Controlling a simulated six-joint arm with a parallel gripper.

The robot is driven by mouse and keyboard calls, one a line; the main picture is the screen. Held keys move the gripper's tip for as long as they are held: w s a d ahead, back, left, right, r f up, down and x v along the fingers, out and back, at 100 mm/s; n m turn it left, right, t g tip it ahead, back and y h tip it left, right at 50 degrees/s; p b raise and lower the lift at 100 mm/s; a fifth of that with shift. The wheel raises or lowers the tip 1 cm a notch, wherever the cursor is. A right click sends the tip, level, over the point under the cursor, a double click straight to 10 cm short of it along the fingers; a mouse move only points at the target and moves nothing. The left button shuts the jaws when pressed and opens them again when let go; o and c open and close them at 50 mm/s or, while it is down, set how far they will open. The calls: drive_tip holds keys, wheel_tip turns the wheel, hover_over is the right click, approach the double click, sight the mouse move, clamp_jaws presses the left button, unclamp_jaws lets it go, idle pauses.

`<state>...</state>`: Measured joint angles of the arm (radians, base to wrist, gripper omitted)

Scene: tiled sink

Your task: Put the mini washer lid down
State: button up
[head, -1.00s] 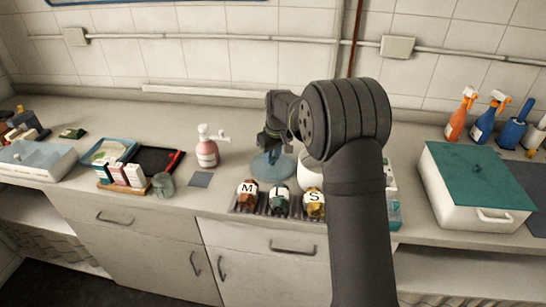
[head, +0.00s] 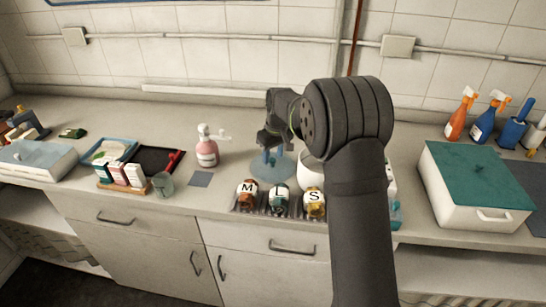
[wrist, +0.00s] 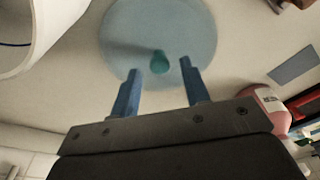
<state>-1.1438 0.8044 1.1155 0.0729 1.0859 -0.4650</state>
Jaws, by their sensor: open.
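The lid is a round pale blue disc (head: 272,172) with a teal knob. In the head view my gripper (head: 270,156) is over the lid. The white round mini washer body (head: 312,168) stands just right of the lid, partly hidden by my arm. Its open rim shows in the wrist view (wrist: 28,70).
A rack of bottles marked M (head: 247,194), L (head: 279,200) and S (head: 315,203) stands at the counter's front edge. A pink pump bottle (head: 207,152) is left of the lid. A white box with a teal top (head: 475,185) stands at the right.

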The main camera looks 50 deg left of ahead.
sight(276, 169)
wheel_tip(276, 169, up, 11)
drive_tip(key=d, duration=0.1)
drive_tip(key=shift+d, duration=0.3)
drive_tip(key=shift+f, duration=0.15)
drive_tip(key=f, duration=0.4)
drive_tip(key=a+f, duration=0.1)
drive_tip(key=f, duration=0.7)
drive_tip(key=shift+a+f, duration=0.2)
drive_tip(key=shift+a, duration=0.2)
wheel_tip(276, 169, up, 3)
drive_tip(key=shift+f, duration=0.1)
drive_tip(key=shift+r, duration=0.8)
